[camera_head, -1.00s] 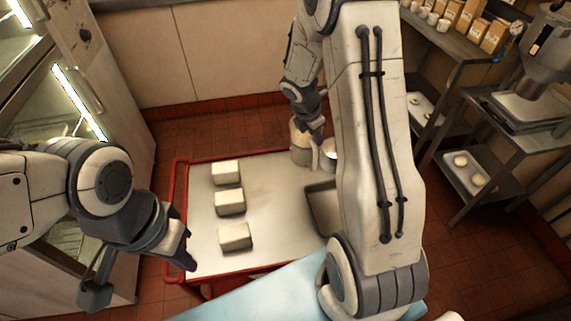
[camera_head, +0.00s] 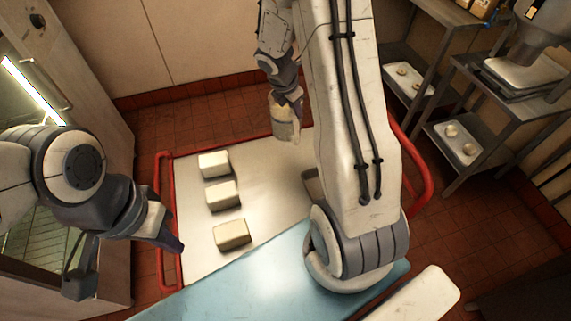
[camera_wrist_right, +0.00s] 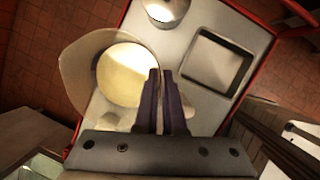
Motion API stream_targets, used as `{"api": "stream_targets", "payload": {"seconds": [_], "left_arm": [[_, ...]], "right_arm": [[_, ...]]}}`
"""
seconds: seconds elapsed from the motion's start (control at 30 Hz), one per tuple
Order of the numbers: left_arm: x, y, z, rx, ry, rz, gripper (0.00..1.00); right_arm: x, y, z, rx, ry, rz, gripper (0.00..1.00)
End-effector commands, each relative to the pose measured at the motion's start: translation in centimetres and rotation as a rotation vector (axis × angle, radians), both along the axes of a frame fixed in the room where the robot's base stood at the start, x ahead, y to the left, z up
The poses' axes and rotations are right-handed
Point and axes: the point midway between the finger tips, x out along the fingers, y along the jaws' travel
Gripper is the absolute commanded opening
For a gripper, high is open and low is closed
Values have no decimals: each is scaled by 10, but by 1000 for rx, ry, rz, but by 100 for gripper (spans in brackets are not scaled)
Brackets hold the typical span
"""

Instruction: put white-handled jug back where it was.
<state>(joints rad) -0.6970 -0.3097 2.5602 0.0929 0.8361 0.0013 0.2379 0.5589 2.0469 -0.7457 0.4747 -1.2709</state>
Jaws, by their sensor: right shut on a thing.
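The jug (camera_head: 284,130) is cream-coloured and hangs below my right gripper (camera_head: 287,103) at the far edge of the red-railed trolley (camera_head: 262,185). In the right wrist view I look down into the jug (camera_wrist_right: 128,75), which has a pale yellow inside. My right gripper's fingers (camera_wrist_right: 166,100) are close together at the jug's near right side; the handle is hidden behind them. My left gripper (camera_head: 172,240) is empty, beside the trolley's left rail. Its finger gap does not show clearly.
Three pale blocks (camera_head: 222,195) stand in a row on the trolley's left. A grey square tray (camera_wrist_right: 218,62) and a round metal vessel (camera_wrist_right: 167,8) are on its other side. A light blue surface (camera_head: 245,275) lies in front. Metal shelves (camera_head: 455,140) stand at right.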

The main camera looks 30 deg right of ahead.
Motion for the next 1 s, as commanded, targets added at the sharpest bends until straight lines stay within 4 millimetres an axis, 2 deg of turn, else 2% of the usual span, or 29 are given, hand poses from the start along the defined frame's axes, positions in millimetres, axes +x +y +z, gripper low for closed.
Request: {"api": "stream_targets", "payload": {"seconds": [0.03,0.4,0.57,0.8,1.0], "left_arm": [[0,0,-13,0,0,0,0],[0,0,-64,0,0,-2,0],[0,0,-72,0,0,-2,0],[0,0,-84,-1,-1,-2,0],[0,0,-89,-1,-1,-2,0]], "right_arm": [[1,0,-12,-1,-3,0,0],[1,1,-62,-2,-4,1,0],[1,1,-75,-1,-2,2,0],[0,1,-116,0,2,2,0],[1,0,-133,-1,-3,0,0]]}}
